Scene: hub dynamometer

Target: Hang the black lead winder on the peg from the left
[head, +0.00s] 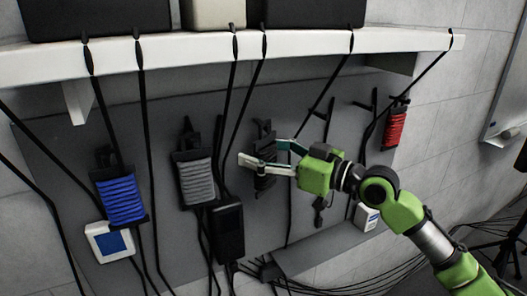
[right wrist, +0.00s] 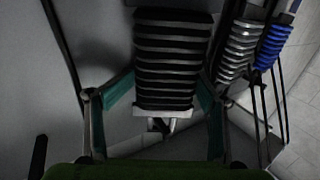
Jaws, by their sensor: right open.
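The black lead winder (head: 264,178) is upright against the grey board, wound with dark cord. My right gripper (head: 268,157) reaches it from the right, with one finger on each side. In the right wrist view the black winder (right wrist: 172,62) shows between the teal fingertips of my open right gripper (right wrist: 160,108), with gaps on both sides. An empty-looking dark peg (head: 324,115) is on the board to the right of the winder, and another (head: 370,106) is farther right. The winder's own support is mostly hidden. My left gripper is out of view.
A blue winder (head: 122,202), a grey winder (head: 196,180) and a red winder (head: 395,128) hang on the board. A black box (head: 228,232) hangs below the grey one. Several black cables run down from the white shelf (head: 190,48) past the winders.

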